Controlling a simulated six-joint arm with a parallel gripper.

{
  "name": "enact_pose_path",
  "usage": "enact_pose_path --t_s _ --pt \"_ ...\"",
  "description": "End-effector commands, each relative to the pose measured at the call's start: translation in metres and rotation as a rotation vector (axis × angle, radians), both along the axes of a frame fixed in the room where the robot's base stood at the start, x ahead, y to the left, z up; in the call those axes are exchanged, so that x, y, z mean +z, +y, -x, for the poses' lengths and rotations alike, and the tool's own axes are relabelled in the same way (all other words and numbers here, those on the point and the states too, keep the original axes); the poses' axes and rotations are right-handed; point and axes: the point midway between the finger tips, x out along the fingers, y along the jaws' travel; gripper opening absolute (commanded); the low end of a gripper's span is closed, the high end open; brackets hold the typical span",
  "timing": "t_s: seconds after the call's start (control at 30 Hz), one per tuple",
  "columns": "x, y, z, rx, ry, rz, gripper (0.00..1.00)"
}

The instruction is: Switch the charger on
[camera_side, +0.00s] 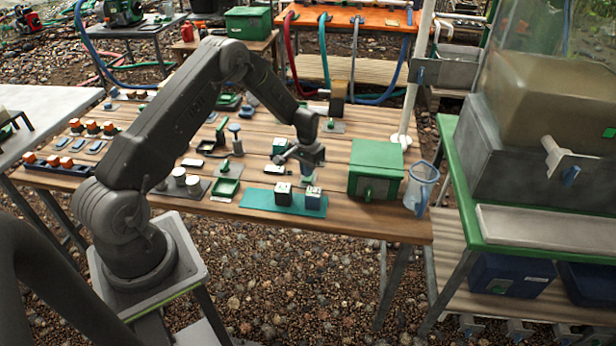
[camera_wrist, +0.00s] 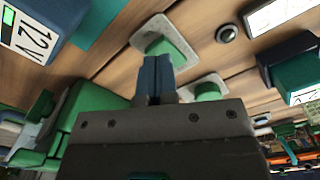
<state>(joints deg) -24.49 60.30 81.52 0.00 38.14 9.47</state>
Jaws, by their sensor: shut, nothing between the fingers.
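My gripper (camera_side: 313,163) is low over the right part of the wooden table, just above and behind a teal mat (camera_side: 255,199). In the wrist view its blue fingertips (camera_wrist: 157,62) are shut and empty. They overlap the near edge of a green button (camera_wrist: 160,45) on a pale plate; I cannot tell whether they touch it. A second green button (camera_wrist: 208,90) on a plate is right of the fingers. Two boxes (camera_side: 283,194) (camera_side: 313,199) stand on the mat. A box marked 12V (camera_wrist: 30,38) shows at upper left. No charger is clearly labelled.
A green lidded box (camera_side: 376,168) stands right of my gripper, with a clear jug (camera_side: 420,186) beyond it. Small parts and trays crowd the table left of my gripper.

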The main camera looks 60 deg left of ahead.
Motion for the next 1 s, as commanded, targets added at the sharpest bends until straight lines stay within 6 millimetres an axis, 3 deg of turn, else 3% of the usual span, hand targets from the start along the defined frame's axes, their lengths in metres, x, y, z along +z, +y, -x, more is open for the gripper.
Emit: enact_pose_path --t_s 1.0 --pt "-0.015 0.000 0.000 0.000 0.001 0.000 0.00"
